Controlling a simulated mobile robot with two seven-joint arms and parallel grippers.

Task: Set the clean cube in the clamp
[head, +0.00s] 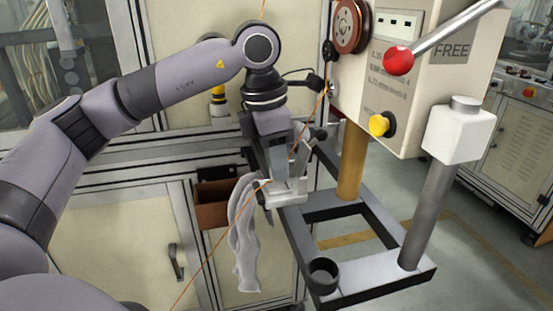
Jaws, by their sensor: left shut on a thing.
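My left gripper (284,182) comes down from above at the rear left of a grey metal frame. A pale grey cloth (244,240) hangs just left of the gripper. My right gripper is not in view.
The grey frame (385,284) carries a dark round cup (323,271) and a thick post with a white block (459,133). A control box (427,100) with a red-knobbed lever (398,60) stands above. An orange wire (207,258) crosses in front of the gripper.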

